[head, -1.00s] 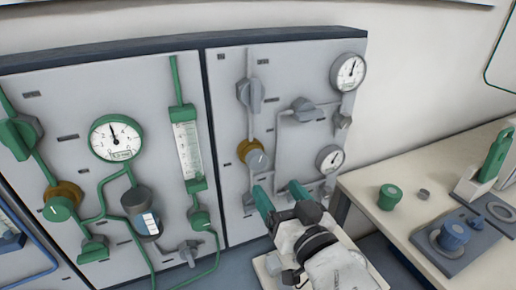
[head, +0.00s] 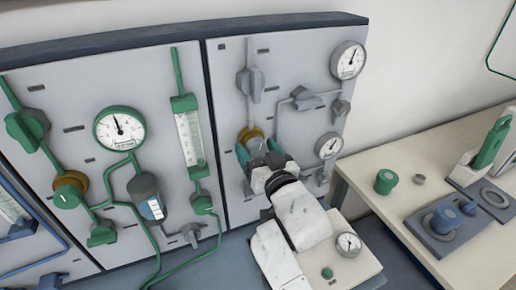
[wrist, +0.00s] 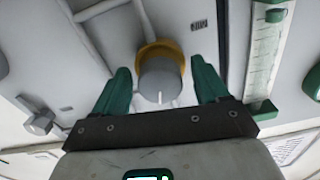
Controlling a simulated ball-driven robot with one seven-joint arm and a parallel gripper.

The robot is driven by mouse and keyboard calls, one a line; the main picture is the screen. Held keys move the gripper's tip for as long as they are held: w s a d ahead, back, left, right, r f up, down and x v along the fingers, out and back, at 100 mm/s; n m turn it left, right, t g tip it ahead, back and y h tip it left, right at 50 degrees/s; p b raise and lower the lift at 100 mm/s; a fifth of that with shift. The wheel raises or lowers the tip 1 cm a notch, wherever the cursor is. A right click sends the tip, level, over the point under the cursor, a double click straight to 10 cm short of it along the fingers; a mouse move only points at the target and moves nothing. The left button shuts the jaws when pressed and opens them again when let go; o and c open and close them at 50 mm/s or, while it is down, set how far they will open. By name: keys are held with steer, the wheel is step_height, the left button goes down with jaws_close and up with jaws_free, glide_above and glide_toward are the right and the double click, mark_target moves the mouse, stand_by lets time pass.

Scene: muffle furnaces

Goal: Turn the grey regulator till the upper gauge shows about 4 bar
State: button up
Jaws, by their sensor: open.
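The grey regulator (head: 256,143) is a round knob with a yellow collar on the right-hand grey panel. In the wrist view the regulator (wrist: 160,82) shows a white mark at the near edge of its face. My gripper (head: 259,151) is open at the regulator, with a green finger on each side. In the wrist view gaps show between the knob and both fingers of my gripper (wrist: 160,75). The upper gauge (head: 347,61) is white and round at the panel's upper right. Its needle points up and slightly right; its numbers are too small to read.
A lower gauge (head: 328,146) and a grey valve handle (head: 306,98) sit right of the regulator. Another grey handle (head: 250,81) is above it. The left panel has green pipes and a green-rimmed gauge (head: 119,128). A bench (head: 400,220) with green and blue items stands right.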

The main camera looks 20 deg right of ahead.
steer(key=shift+c, duration=0.2)
steer(key=c, duration=1)
steer(key=shift+f+m+b, duration=0.3)
steer(key=shift+m+b, duration=0.7)
steer(key=shift+b, duration=0.25)
steer(key=m+b, duration=0.2)
steer(key=m, duration=0.1)
steer(key=shift+r, duration=0.25)
steer(key=o, duration=1)
steer(key=shift+o, duration=0.2)
steer(key=shift+s, duration=0.1)
steer(key=s+b, duration=0.1)
steer(key=s, duration=0.9)
steer(key=shift+s+b, duration=0.3)
steer(key=shift+b, duration=0.1)
